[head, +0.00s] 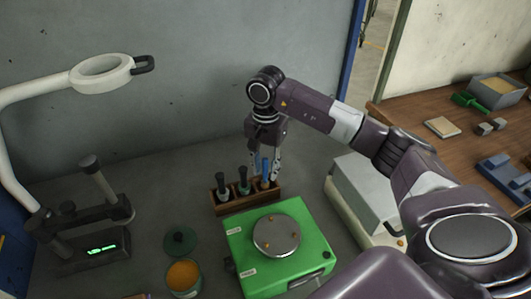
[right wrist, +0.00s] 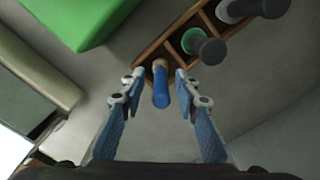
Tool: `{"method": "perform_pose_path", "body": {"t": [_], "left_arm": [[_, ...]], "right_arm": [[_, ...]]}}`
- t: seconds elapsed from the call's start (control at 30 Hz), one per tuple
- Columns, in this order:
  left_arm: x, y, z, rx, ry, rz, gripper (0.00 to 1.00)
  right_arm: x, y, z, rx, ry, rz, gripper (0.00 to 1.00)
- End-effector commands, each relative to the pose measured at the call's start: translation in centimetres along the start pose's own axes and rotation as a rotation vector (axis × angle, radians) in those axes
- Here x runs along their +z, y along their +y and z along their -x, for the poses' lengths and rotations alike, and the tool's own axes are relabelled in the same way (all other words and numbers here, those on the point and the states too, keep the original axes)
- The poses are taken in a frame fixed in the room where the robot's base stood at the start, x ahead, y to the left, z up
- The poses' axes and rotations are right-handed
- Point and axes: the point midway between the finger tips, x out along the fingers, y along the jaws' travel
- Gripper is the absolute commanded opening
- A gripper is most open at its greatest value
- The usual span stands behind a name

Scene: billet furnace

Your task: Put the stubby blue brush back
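The blue brush (head: 265,170) stands upright in the right-hand compartment of a small wooden rack (head: 232,207). In the right wrist view its blue handle (right wrist: 160,92) points toward the camera, at the rack's end compartment (right wrist: 143,58). My right gripper (head: 265,163) reaches down over that end of the rack. In the right wrist view my right gripper (right wrist: 160,84) is open, with one finger on each side of the brush and a gap on both sides. The brush's lower end is hidden in the rack. My left gripper is not in view.
Two dark-handled brushes, one with a green collar (head: 243,180) and one pale-collared (head: 221,186), fill the neighbouring compartments. A green box with a round metal plate (head: 276,235) stands in front. A jar (head: 184,277), a lid (head: 180,241) and a ring lamp (head: 103,72) are left.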

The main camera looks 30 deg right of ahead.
Motion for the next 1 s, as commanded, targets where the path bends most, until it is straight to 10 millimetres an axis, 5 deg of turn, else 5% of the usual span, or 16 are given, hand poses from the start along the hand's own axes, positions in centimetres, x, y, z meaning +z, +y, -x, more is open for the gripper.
{"method": "perform_pose_path", "body": {"t": [0.5,1.0], "left_arm": [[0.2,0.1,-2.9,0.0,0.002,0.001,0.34],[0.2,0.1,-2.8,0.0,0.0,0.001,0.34]], "right_arm": [[-0.1,-0.1,10.1,-0.005,0.005,-0.001,0.29],[0.0,0.0,11.7,-0.003,0.001,0.0,0.29]]}}
